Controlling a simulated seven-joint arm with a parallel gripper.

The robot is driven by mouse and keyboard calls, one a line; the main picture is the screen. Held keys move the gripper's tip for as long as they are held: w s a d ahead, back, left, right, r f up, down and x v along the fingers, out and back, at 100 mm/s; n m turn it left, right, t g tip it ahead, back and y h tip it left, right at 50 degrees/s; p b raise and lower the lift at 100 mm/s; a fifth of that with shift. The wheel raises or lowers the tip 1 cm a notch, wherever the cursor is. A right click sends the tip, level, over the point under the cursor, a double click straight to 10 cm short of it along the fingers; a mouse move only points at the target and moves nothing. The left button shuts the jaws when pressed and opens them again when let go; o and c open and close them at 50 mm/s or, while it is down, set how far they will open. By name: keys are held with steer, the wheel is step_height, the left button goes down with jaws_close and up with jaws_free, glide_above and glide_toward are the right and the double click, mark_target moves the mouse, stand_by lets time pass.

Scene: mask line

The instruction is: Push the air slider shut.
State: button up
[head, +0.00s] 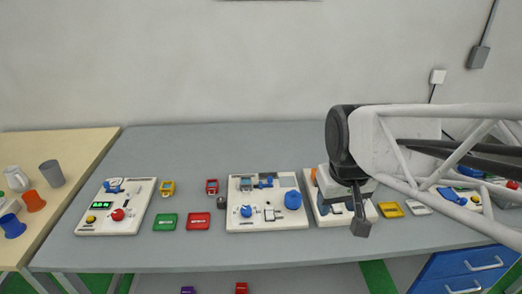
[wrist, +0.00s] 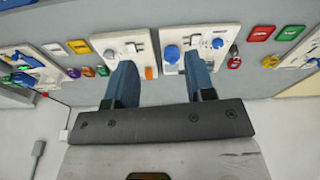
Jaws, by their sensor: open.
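No part is readable as the air slider; labels are too small. The white middle panel (head: 240,207) carries blue knobs, a blue lever (head: 265,182) and a small white square (head: 269,214). It also shows in the wrist view (wrist: 178,68). A second white panel (head: 313,196) stands right of it, partly hidden by my gripper (head: 350,208). My gripper points down over that panel. In the wrist view my gripper (wrist: 161,85) has its two fingers wide apart, with nothing held between them. Contact with a panel cannot be told.
A left panel (head: 130,220) has a red button and a green display. Green (head: 165,222) and red (head: 198,221) pads lie between panels. Yellow (head: 390,209) and white (head: 418,207) pads lie to the right. The front table strip is clear.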

steer(key=w+a+n, duration=0.1)
steer(key=w+n, duration=0.1)
steer(key=w, duration=0.7)
steer(key=n+g, duration=0.2)
steer(key=n, duration=0.4)
glide_above(270, 177)
steer(key=f, duration=1.5)
steer(key=shift+s+d+f, duration=0.15)
steer(key=shift+s+f, duration=0.1)
steer(key=shift+f, duration=0.1)
steer(key=shift+w+f, duration=0.3)
steer(key=shift+f, duration=0.05)
steer(key=shift+f, duration=3.85)
